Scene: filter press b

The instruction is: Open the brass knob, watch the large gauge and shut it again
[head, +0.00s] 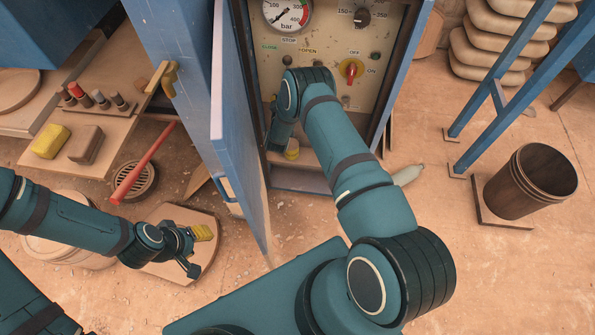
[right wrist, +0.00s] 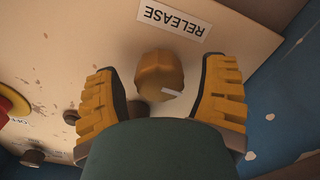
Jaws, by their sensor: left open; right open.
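The large gauge (head: 288,13), marked in bar, is at the top of the panel in the head view. Its needle seems to point to the lower left, at the low end. The brass knob (right wrist: 160,76) is on the panel below a RELEASE label in the right wrist view; a pale mark shows on its edge. My right gripper (right wrist: 166,88) is open, with its yellow pads on either side of the knob and gaps visible. My right arm hides the knob in the head view. My left gripper (head: 195,242) is open and empty, low at the left.
The blue cabinet door (head: 232,130) stands open left of the panel. A red and yellow switch (head: 352,71) and a black dial (head: 363,17) are on the panel. A bench (head: 118,130) with blocks is at left.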

